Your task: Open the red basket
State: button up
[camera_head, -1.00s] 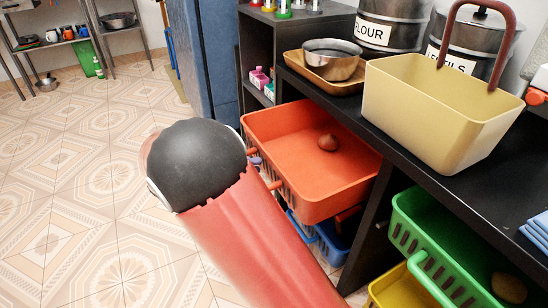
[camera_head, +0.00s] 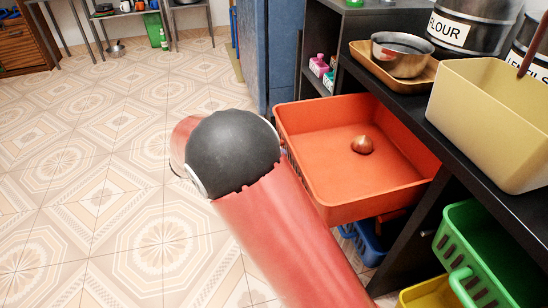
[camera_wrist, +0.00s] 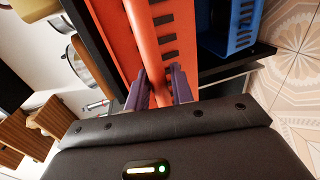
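The red basket (camera_head: 350,190) is an orange-red drawer-like bin pulled well out of the dark shelf, under the counter. A brown onion-like bulb (camera_head: 362,145) lies inside it. In the head view my arm hides the basket's front left side and my gripper. In the wrist view the basket's slotted wall (camera_wrist: 182,40) and its round red handle bar (camera_wrist: 142,30) are close. The purple fingers of my gripper (camera_wrist: 161,84) sit on both sides of the bar and look closed on it.
A blue basket (camera_head: 368,240) is below the red one. A green basket (camera_head: 478,245) and a yellow one (camera_head: 425,294) are at lower right. A cream basket (camera_head: 490,120) and metal bowl (camera_head: 402,55) stand on the counter. Tiled floor at left is clear.

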jog(key=shift+o, duration=1.1)
jog(key=v, duration=0.8)
